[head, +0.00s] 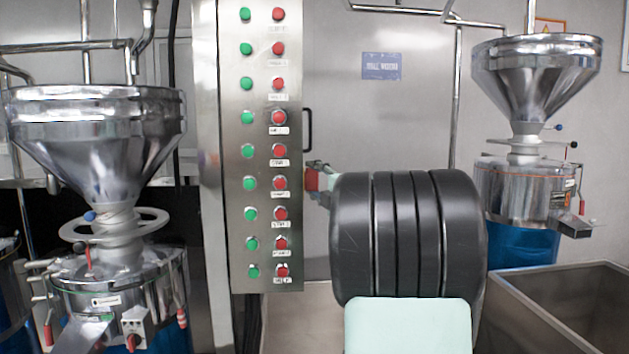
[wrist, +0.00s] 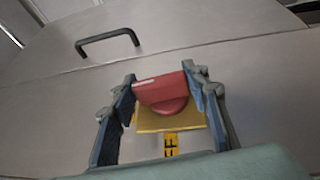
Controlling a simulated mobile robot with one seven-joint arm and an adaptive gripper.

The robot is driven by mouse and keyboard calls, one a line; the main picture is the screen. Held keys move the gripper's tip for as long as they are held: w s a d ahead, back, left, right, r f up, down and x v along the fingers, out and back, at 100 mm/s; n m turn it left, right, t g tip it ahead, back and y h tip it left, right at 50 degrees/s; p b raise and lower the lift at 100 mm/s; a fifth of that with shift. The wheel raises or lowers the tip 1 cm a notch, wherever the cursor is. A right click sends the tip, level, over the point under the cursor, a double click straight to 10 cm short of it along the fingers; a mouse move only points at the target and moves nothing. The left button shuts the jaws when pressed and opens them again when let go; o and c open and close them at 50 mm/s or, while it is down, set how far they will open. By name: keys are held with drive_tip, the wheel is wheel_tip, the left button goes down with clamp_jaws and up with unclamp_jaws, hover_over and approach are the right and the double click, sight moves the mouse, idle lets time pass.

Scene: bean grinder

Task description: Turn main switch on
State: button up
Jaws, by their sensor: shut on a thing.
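The main switch shows in the wrist view as a red knob (wrist: 162,92) on a yellow plate (wrist: 172,122). A small yellow label (wrist: 170,145) below it shows black letters, partly cut off, that read "FF". My gripper (wrist: 158,84) is shut on the red knob, one finger at each side of it. In the head view, a red part (head: 312,180) shows at the right side of the metal control panel (head: 233,120). My arm hides most of my gripper there, and the switch's face is not visible.
Several green and red buttons line the panel front. Steel grinders with hoppers stand left (head: 95,130) and right (head: 537,70). A grey bin (head: 560,290) is at lower right.

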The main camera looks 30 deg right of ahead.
drive_tip(key=shift+r+g+p, duration=0.3)
drive_tip(key=shift+p, duration=1.5)
drive_tip(key=shift+f+m+g+p, duration=0.2)
drive_tip(key=shift+m+g+p, duration=0.15)
drive_tip(key=shift+p, duration=0.25)
drive_tip(key=shift+f, duration=0.1)
drive_tip(key=o, duration=1.2)
drive_tip(key=shift+c, duration=0.2)
drive_tip(key=s, duration=1.2)
drive_tip(key=shift+a, duration=0.3)
